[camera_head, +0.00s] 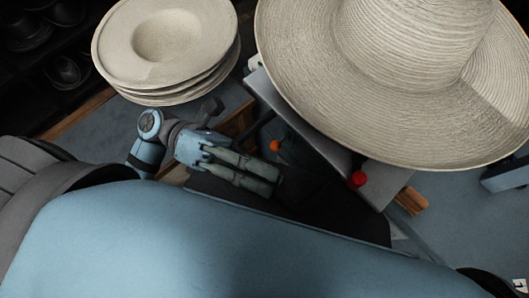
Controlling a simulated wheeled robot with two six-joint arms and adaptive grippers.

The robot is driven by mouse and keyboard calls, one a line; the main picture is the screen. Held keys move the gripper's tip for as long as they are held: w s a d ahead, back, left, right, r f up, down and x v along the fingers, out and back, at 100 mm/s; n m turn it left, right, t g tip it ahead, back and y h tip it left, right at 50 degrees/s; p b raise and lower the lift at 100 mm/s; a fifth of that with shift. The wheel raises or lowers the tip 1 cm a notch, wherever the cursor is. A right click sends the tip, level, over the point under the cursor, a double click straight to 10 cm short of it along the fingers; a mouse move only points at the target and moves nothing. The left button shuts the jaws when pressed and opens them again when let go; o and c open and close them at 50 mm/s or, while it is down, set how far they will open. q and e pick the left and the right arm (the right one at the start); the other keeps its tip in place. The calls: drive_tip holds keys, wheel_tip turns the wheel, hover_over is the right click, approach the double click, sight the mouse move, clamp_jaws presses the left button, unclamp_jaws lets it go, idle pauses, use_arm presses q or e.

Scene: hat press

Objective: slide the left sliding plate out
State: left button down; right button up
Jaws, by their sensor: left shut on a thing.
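My left gripper (268,180) reaches in from the left, its two grey-green fingers pointing right and closed at the front of the hat press (380,180). A dark flat plate (335,210), which looks like the left sliding plate, lies beside and below the fingertips. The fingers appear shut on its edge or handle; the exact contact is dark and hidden. My own light blue body covers the plate's near side. My right gripper does not show.
A large straw hat (340,100) overhangs the press at the upper right. A stack of several pale hats (165,50) stands at the upper left. A red button (357,180) and an orange knob (274,146) sit on the press. A wooden handle (411,200) sticks out at its right.

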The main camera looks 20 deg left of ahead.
use_arm(q)
drive_tip(key=shift+s+f, duration=0.1)
drive_tip(key=c, duration=1.8)
unclamp_jaws()
drive_tip(key=shift+o, duration=0.7)
drive_tip(key=shift+s+a, duration=0.2)
drive_tip(key=shift+w+d, duration=0.15)
drive_tip(key=v, duration=1.2)
